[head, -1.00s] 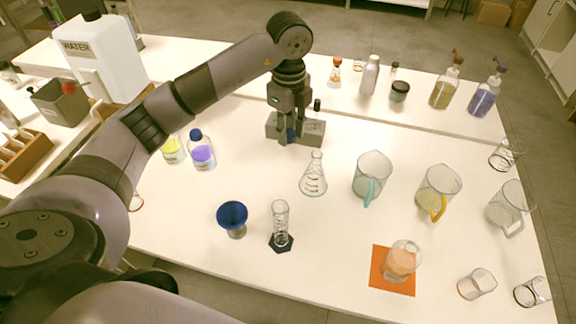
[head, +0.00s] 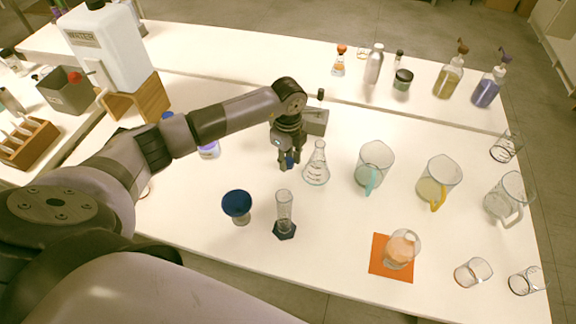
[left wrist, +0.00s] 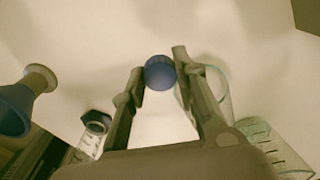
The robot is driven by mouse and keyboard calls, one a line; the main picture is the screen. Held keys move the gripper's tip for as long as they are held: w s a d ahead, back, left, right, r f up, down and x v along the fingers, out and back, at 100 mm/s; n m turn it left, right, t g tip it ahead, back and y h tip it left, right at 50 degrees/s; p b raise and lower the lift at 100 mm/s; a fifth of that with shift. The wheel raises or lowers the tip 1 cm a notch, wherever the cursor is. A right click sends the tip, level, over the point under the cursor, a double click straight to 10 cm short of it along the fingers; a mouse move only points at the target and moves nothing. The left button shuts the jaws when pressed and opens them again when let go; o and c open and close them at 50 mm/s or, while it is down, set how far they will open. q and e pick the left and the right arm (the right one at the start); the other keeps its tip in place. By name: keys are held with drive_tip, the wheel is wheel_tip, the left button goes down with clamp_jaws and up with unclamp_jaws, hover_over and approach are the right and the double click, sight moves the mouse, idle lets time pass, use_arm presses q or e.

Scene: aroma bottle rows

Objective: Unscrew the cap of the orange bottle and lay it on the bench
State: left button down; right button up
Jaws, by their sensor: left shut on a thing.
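My left gripper (head: 289,163) is shut on a blue cap (left wrist: 160,73). The cap sits between the two fingertips in the left wrist view, with pale bench top behind it. In the head view the gripper points down, just left of a conical flask and in front of a grey block. I cannot tell whether the cap touches the bench (head: 340,225). No bottle with orange liquid and a blue cap shows clearly; the arm may hide it. A small vessel with an orange top (head: 340,60) stands at the back. My right gripper is not in view.
The grey block (head: 316,121) stands behind the gripper. The conical flask (head: 316,170) is close on its right. A blue funnel (head: 237,204) and a measuring cylinder (head: 284,212) stand in front. Jugs fill the right side. A glass with orange contents (head: 402,247) stands on an orange mat.

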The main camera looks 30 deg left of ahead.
sight(288, 174)
use_arm(q)
wheel_tip(288, 174, down, 4)
drive_tip(key=shift+f, duration=0.1)
drive_tip(key=shift+f, duration=0.1)
drive_tip(key=c, duration=1.3)
unclamp_jaws()
